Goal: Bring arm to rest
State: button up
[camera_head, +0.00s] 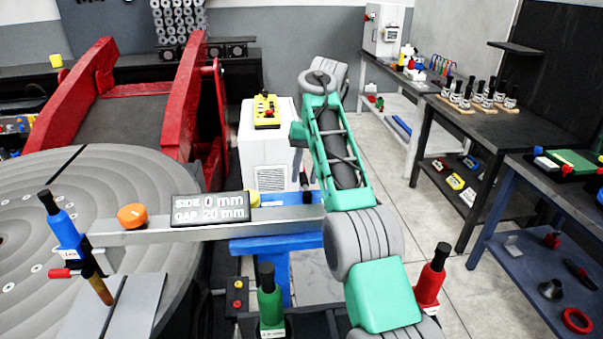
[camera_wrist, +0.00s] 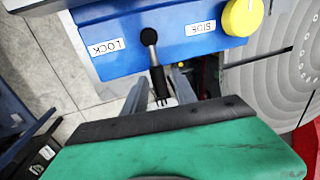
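My green and grey arm (camera_head: 336,150) is raised and bent over the blue housing (camera_head: 285,245) at the end of the metal bar. In the wrist view my gripper (camera_wrist: 160,88) points at the blue housing (camera_wrist: 120,66). Its two grey fingers stand apart, with a black lever (camera_wrist: 155,62) with a ball knob showing between them. I cannot tell whether a finger touches the lever. The housing bears LOCK (camera_wrist: 105,47) and SIDE (camera_wrist: 200,28) labels and a yellow knob (camera_wrist: 242,17). In the head view the fingers cannot be made out.
A round grey table (camera_head: 120,190) with a red tilting frame (camera_head: 185,95) fills the left. The metal bar (camera_head: 150,236) carries a 0 mm side, 20 mm gap display (camera_head: 210,208). Blue (camera_head: 62,225), green (camera_head: 270,300) and red (camera_head: 432,275) bottle-like tools stand in front. Benches line the right.

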jog(key=shift+o, duration=0.5)
jog(key=s+d+r+t+h+p, duration=0.2)
jog(key=s+d+r+h+p, duration=0.1)
jog(key=s+d+r, duration=0.7)
jog(key=s+f+t+p, duration=0.1)
jog(key=s+f, duration=0.5)
jog(key=s, duration=0.3)
jog(key=s+a+f+t+p, duration=0.1)
jog(key=s+f+t, duration=0.1)
jog(key=s+f, duration=0.4)
jog(key=s, duration=0.3)
jog(key=shift+s+a+f+m+y+p, duration=0.25)
jog(key=shift+s+f+m+y+p, duration=0.05)
jog(key=shift+s+f+y, duration=0.1)
